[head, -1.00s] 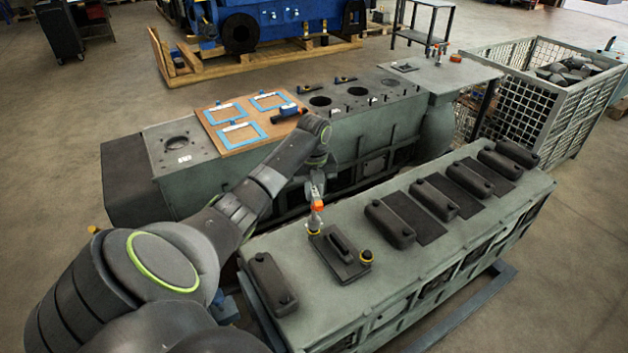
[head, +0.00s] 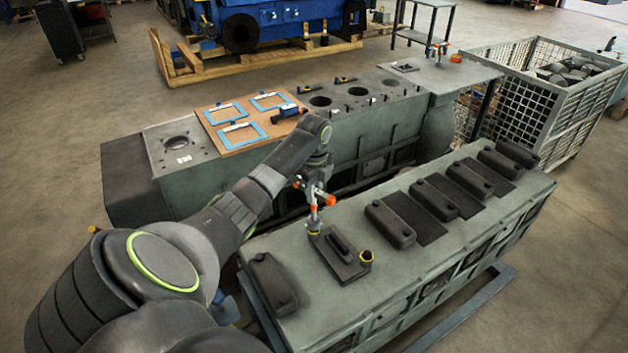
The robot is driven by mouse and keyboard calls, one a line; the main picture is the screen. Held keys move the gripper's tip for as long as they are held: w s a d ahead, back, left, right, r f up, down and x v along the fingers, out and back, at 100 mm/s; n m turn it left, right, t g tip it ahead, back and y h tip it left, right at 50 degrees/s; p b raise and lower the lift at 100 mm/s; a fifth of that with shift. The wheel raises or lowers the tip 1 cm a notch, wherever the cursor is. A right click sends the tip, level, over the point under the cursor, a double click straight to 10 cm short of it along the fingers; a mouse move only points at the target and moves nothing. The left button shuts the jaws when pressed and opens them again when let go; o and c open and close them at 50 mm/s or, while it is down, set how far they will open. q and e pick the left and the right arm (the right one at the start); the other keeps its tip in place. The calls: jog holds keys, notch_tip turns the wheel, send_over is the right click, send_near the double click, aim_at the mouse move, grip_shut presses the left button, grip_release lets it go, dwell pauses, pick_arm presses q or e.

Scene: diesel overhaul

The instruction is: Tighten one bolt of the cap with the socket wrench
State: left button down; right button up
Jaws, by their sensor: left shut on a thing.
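The cap (head: 341,254) is a dark plate with a raised ridge, lying on the green-grey engine block (head: 420,270). The socket wrench (head: 314,212), with orange parts, stands upright over the bolt at the cap's left far corner. Its lower end hides that bolt; whether it is fully seated I cannot tell. My left gripper (head: 315,186) is shut on the wrench above the cap. My right gripper is not in view.
Several dark covers (head: 390,224) stand on the block, right of the cap, with one (head: 270,284) at its left end. Behind is a long grey bench (head: 350,125) with a brown board (head: 248,120), blue frames and a tool (head: 288,112). A mesh crate (head: 535,100) stands at the right.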

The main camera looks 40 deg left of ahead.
pick_arm(q)
jog(key=n, duration=1.5)
jog(key=shift+a+n, duration=0.1)
jog(key=shift+n, duration=2.3)
